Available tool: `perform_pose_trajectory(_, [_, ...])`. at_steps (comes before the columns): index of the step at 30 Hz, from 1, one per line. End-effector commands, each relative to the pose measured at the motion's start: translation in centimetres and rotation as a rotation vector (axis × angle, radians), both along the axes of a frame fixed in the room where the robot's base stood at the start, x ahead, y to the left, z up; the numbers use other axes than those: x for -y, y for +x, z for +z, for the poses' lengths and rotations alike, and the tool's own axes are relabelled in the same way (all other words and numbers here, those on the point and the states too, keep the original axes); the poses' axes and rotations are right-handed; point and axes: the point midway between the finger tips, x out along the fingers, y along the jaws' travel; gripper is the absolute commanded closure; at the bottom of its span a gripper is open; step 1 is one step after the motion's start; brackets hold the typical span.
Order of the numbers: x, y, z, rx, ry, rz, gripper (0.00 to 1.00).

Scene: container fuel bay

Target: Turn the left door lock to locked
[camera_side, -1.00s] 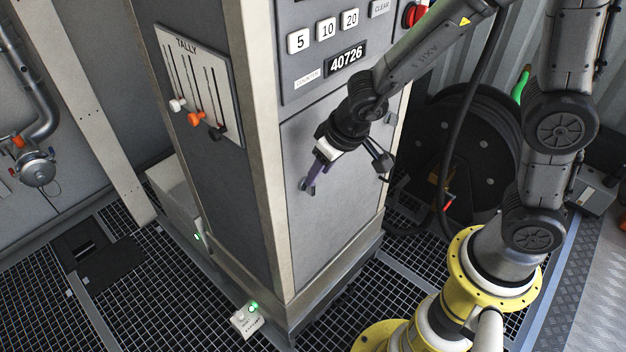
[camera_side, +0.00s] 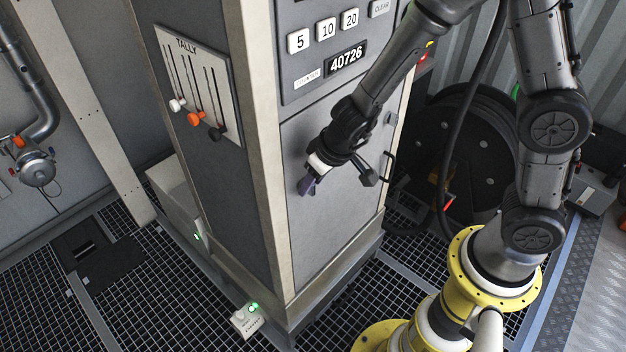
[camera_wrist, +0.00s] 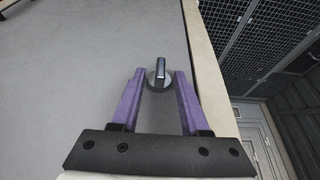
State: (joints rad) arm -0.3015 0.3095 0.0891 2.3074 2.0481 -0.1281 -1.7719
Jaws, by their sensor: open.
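The left door lock (camera_wrist: 160,73) is a round metal disc with a dark raised grip bar, on the grey door (camera_wrist: 85,65). In the wrist view its bar stands nearly upright, tilted slightly. My gripper (camera_wrist: 160,76) has purple fingers, open, with one tip on each side of the lock and a gap to the bar on both sides. Whether the fingertips touch the door, I cannot tell.
A cream post (camera_wrist: 207,65) edges the door. The tally panel (camera_side: 199,84) with sliders is on the adjoining face. A hose reel (camera_side: 465,150) stands behind.

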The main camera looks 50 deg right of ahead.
Motion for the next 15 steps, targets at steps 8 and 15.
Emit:
perform_pose_trajectory(8, [0.00,0.01,0.03,0.000,0.000,0.000,0.84])
perform_pose_trajectory(15, [0.00,0.00,0.02,0.000,0.000,0.000,1.00])
